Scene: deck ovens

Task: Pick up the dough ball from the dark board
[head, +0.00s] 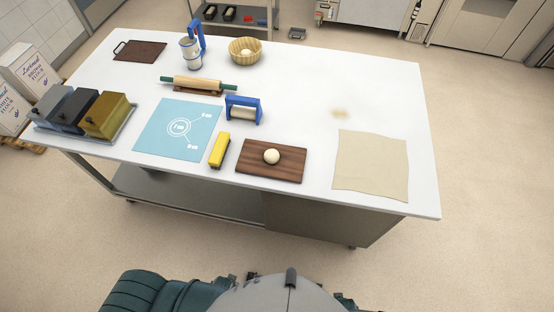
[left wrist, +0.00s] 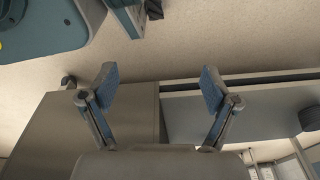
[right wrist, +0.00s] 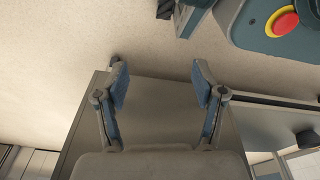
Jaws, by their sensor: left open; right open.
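In the head view a pale round dough ball (head: 271,157) rests on the dark brown wooden board (head: 292,172) near the front edge of the white table. Neither gripper shows in the head view. In the left wrist view my left gripper (left wrist: 158,88) has its two blue-padded fingers spread apart with nothing between them. In the right wrist view my right gripper (right wrist: 159,85) is also open and empty. Both wrist views show the floor and the grey table base below the top; the dough ball and board are not in them.
A yellow block-like tool (head: 219,150) lies left of the board, and a beige cloth (head: 370,165) lies to its right. Behind are a blue-handled roller (head: 243,110), a blue mat (head: 179,130), a rolling pin (head: 198,83) and a basket (head: 245,50). The table's right rear is mostly clear.

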